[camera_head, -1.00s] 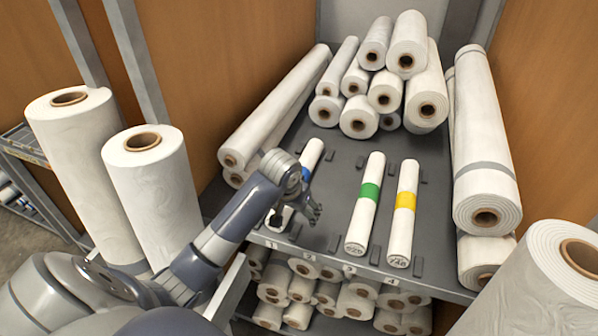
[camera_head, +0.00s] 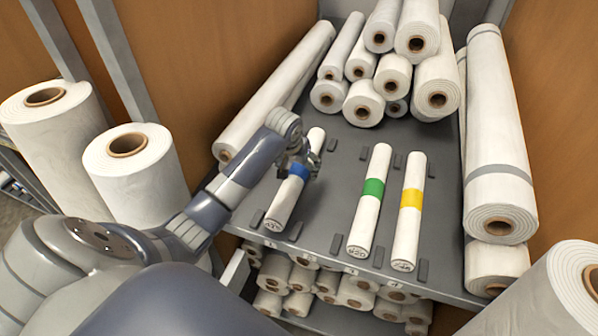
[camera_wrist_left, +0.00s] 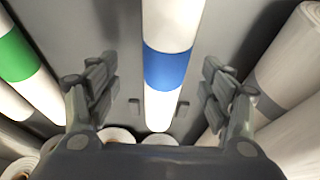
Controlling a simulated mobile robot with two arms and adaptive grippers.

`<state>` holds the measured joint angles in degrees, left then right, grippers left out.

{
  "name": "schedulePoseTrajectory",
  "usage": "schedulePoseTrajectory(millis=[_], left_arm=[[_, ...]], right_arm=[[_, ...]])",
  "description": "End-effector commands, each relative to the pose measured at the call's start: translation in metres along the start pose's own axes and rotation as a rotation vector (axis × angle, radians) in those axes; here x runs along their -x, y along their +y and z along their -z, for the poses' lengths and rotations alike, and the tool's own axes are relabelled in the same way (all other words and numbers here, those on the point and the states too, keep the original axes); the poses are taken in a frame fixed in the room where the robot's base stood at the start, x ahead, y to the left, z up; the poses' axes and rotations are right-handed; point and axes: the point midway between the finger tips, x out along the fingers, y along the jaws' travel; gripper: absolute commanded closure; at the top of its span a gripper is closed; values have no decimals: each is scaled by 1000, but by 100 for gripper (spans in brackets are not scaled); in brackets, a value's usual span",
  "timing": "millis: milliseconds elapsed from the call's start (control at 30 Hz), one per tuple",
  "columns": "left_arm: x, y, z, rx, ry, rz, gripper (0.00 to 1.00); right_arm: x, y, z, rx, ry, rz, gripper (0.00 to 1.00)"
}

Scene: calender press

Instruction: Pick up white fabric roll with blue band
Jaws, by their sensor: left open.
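The white fabric roll with the blue band (camera_head: 285,203) lies on the grey shelf, left of the other banded rolls. My left gripper (camera_head: 298,165) is over its blue band. In the left wrist view the blue band (camera_wrist_left: 167,68) runs between the two open fingers (camera_wrist_left: 160,85), with a gap on each side. The gripper hides part of the roll in the head view. My right gripper is not in view.
A green-banded roll (camera_head: 369,205) and a yellow-banded roll (camera_head: 409,210) lie to the right on the shelf (camera_head: 330,205). Large rolls (camera_head: 498,130) border the right side, and stacked rolls (camera_head: 400,75) fill the back. Small dark stops stick up beside the banded rolls.

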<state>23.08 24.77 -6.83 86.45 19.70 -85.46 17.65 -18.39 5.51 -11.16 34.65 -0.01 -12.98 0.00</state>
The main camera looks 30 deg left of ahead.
Motion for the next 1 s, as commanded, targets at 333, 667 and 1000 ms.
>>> schedulePoseTrajectory(millis=[333,667,1000], left_arm=[[-38,-6,0,1,-3,0,27],[-47,-6,0,0,0,0,27],[-47,-6,0,0,-1,0,88]], right_arm=[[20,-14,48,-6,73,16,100],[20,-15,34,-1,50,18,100],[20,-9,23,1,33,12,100]])
